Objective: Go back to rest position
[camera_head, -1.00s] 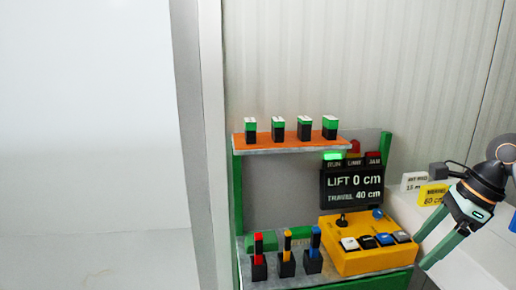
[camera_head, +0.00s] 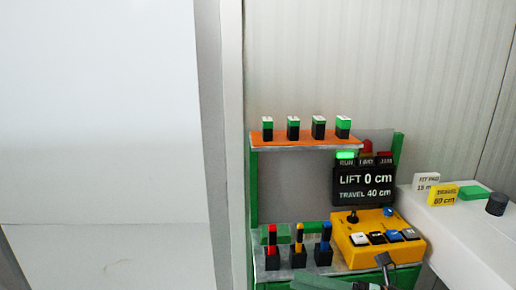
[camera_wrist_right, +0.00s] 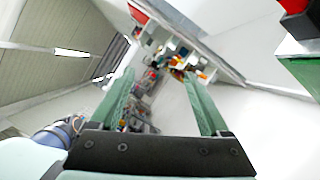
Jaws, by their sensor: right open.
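My right gripper (camera_wrist_right: 160,76) shows in the right wrist view with its two green fingers apart and nothing between them. In the head view only a green finger and dark parts of the right gripper (camera_head: 330,284) show at the bottom edge, in front of the control stand's lower part. The rest of it is cut off by the frame. My left gripper is in neither view.
A yellow control box (camera_head: 350,250) with buttons and a joystick sits on the green-framed stand. The display (camera_head: 365,185) above it reads LIFT 0 cm. An orange shelf (camera_head: 300,141) holds several green-topped blocks. A white counter (camera_head: 470,240) stands at right.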

